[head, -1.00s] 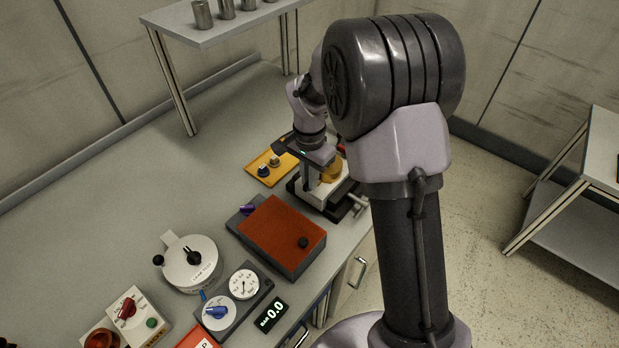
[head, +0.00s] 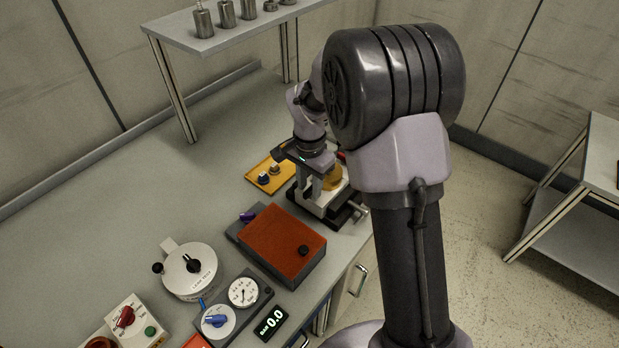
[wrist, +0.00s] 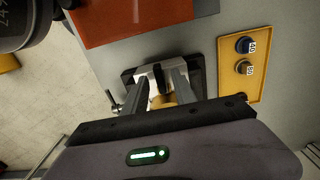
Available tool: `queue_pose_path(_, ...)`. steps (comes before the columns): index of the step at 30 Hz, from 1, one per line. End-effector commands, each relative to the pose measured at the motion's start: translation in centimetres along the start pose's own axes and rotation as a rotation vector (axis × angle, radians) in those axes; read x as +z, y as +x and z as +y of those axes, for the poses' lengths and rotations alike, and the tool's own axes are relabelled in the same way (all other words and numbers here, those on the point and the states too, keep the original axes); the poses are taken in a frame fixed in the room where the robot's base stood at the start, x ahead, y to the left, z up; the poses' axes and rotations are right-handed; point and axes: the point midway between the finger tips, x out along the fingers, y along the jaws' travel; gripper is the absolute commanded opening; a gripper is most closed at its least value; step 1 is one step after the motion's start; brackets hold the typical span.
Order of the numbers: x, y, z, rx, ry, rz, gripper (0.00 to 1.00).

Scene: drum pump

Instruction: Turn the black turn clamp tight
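A pump unit with a white body (head: 312,206), a yellow part (head: 331,179) and a black base stands near the front edge of the bench. My gripper (head: 318,184) points down over it from behind my arm. In the wrist view, the two grey fingers of my gripper (wrist: 160,80) are spread apart above the white body. A small black part (wrist: 158,82), which looks like the turn clamp, shows between them. I cannot tell whether either finger touches it. The yellow part lies close below, mostly covered by my gripper's housing.
A box with an orange-red lid (head: 279,240) and black knob stands beside the pump unit. A yellow tray (head: 256,176) with two small knobs lies behind it. Dials (head: 243,292), a round white pot (head: 182,275) and a "0.0" display (head: 271,322) are nearer.

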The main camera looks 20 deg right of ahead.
Motion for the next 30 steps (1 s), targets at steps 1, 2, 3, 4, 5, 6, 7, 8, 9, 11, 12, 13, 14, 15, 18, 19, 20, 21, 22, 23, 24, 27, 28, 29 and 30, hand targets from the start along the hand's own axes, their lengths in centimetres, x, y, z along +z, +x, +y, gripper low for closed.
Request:
queue_pose_path(1, 0.0, -0.8, -0.1, -0.002, 0.0, 0.002, 0.33)
queue_pose_path(2, -0.1, -1.4, -0.1, -0.003, 0.0, 0.003, 0.33)
queue_pose_path(3, 0.0, -2.4, -0.1, -0.004, 0.001, 0.002, 0.33)
queue_pose_path(4, -0.1, -3.3, -0.1, -0.004, 0.0, 0.002, 0.33)
queue_pose_path(5, -0.1, -4.4, -0.1, -0.004, 0.0, 0.002, 0.33)
queue_pose_path(6, -0.1, -5.8, -0.1, -0.005, 0.0, 0.004, 0.33)
queue_pose_path(7, -0.1, -7.0, -0.1, -0.005, 0.0, 0.004, 0.33)
queue_pose_path(8, -0.1, -8.0, -0.1, -0.005, 0.001, 0.003, 0.33)
queue_pose_path(9, -0.1, -9.4, -0.1, -0.005, 0.0, 0.003, 0.33)
queue_pose_path(11, -0.1, -11.4, -0.1, -0.005, 0.0, 0.004, 0.33)
queue_pose_path(12, -0.1, -12.5, -0.1, -0.004, 0.001, 0.003, 0.33)
queue_pose_path(13, 0.0, -13.4, -0.1, -0.004, 0.001, 0.002, 0.33)
queue_pose_path(14, -0.1, -14.1, -0.1, -0.004, 0.0, 0.003, 0.33)
queue_pose_path(15, -0.1, -15.0, -0.1, -0.003, 0.0, 0.003, 0.33)
queue_pose_path(18, 0.0, -16.5, -0.1, -0.003, 0.001, 0.001, 0.33)
queue_pose_path(19, 0.0, -16.8, 0.0, -0.002, 0.001, 0.001, 0.33)
queue_pose_path(20, 0.0, -17.0, 0.0, -0.002, 0.0, 0.001, 0.33)
queue_pose_path(21, 0.0, -17.2, 0.0, -0.001, 0.0, 0.001, 0.33)
queue_pose_path(22, 0.0, -17.3, 0.0, -0.001, 0.0, 0.001, 0.33)
queue_pose_path(23, 0.0, -17.3, 0.0, -0.001, 0.0, 0.001, 0.33)
queue_pose_path(24, 0.0, -17.3, 0.0, -0.001, 0.0, 0.001, 0.33)
queue_pose_path(27, 0.0, -17.3, 0.0, -0.001, 0.0, 0.001, 0.33)
queue_pose_path(28, 0.0, -17.3, 0.0, -0.001, 0.0, 0.001, 0.33)
queue_pose_path(29, 0.0, -17.3, 0.0, -0.001, 0.0, 0.001, 0.33)
queue_pose_path(30, 0.0, -17.2, 0.0, -0.001, 0.0, 0.001, 0.33)
